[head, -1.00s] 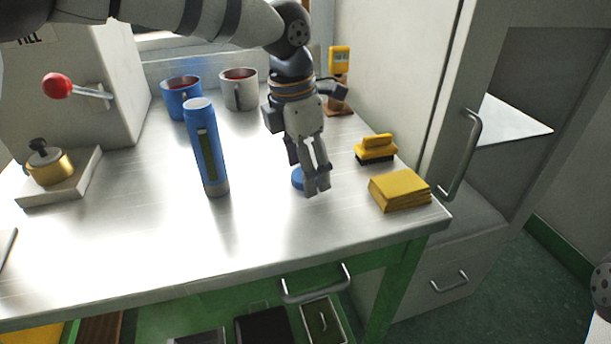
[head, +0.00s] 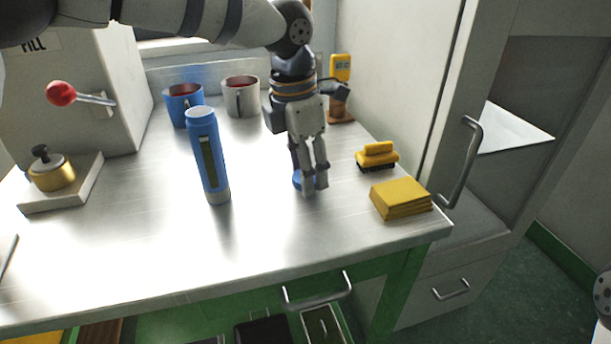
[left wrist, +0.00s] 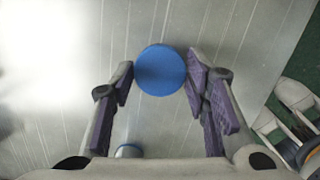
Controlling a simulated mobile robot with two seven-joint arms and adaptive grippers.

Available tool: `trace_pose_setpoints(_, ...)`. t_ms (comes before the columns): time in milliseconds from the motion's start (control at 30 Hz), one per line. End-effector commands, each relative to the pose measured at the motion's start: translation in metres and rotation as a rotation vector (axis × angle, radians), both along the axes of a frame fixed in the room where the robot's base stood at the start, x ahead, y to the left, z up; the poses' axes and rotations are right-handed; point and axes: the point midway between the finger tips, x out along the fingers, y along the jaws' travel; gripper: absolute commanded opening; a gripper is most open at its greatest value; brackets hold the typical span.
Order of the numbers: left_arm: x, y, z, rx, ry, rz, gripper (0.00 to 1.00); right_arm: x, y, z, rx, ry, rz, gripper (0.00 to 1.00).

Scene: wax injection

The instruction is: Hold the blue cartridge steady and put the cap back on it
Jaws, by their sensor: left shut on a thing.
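The blue cartridge (head: 209,158) stands upright on the metal table in the head view, with a pale collar at its foot and a dark strip down its side. My left gripper (head: 314,186) points down to the right of the cartridge, apart from it. It is shut on the blue cap (head: 297,179), which shows partly behind the fingers, low over the tabletop. In the left wrist view the cap (left wrist: 160,70) is a round blue disc between the fingertips. Whether it touches the table is unclear.
A yellow brush (head: 378,156) and a yellow stack (head: 401,196) lie right of my gripper. A blue mug (head: 181,106) and a white mug (head: 240,98) stand behind. A brass pot (head: 50,173) sits at left. The front middle of the table (head: 150,250) is clear.

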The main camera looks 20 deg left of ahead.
Motion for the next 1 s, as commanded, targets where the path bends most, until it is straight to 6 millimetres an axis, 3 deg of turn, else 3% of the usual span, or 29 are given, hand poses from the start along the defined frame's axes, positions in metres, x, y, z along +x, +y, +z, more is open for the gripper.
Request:
trace_pose_setpoints(67,0.001,0.000,0.022,-0.004,-0.008,0.001,0.28,0.001,0.000,0.001,0.000,-0.005,0.000,0.40)
trace_pose_setpoints(300,-0.041,-0.034,0.086,0.000,-0.013,-0.004,0.28,0.014,0.000,0.014,0.000,-0.046,-0.001,0.40)
trace_pose_setpoints(600,-0.095,-0.078,0.111,0.000,-0.006,-0.002,0.28,0.022,0.000,0.022,0.001,-0.076,-0.002,0.40)
trace_pose_setpoints(1000,-0.108,-0.090,0.116,0.000,-0.001,0.000,0.28,0.023,0.000,0.024,0.000,-0.081,-0.003,0.40)
